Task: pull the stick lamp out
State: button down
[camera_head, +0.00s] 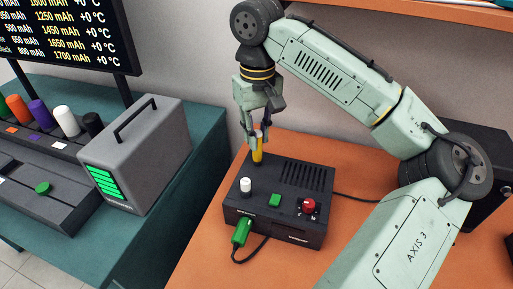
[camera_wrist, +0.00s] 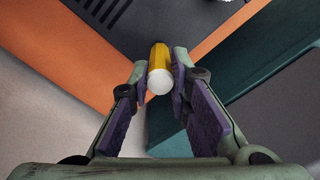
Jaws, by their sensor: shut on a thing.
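The stick lamp is a yellow cylinder with a white end. In the head view its yellow part (camera_head: 257,155) stands upright at the back left corner of the dark box (camera_head: 300,180). My gripper (camera_head: 258,138) is above that corner, pointing down, with its fingers around the lamp's upper part. In the wrist view the lamp (camera_wrist: 159,58) lies between the two fingertips (camera_wrist: 161,74), its white end facing the camera. I cannot tell whether its lower end is still in the box.
The box has a white knob (camera_head: 246,185), a green button (camera_head: 274,200), a red knob (camera_head: 309,205) and a green plug (camera_head: 241,232) with a cable. It stands on an orange table (camera_head: 190,267). A grey case (camera_head: 150,150) stands on the teal table at left.

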jog(key=shift+r+p, duration=0.3)
jog(key=shift+p, duration=0.05)
notch_tip(320, 180, up, 5)
jog(key=p, duration=0.4)
jog(key=shift+f+p, duration=0.15)
jog(key=shift+p, duration=0.25)
jog(key=shift+f, duration=0.1)
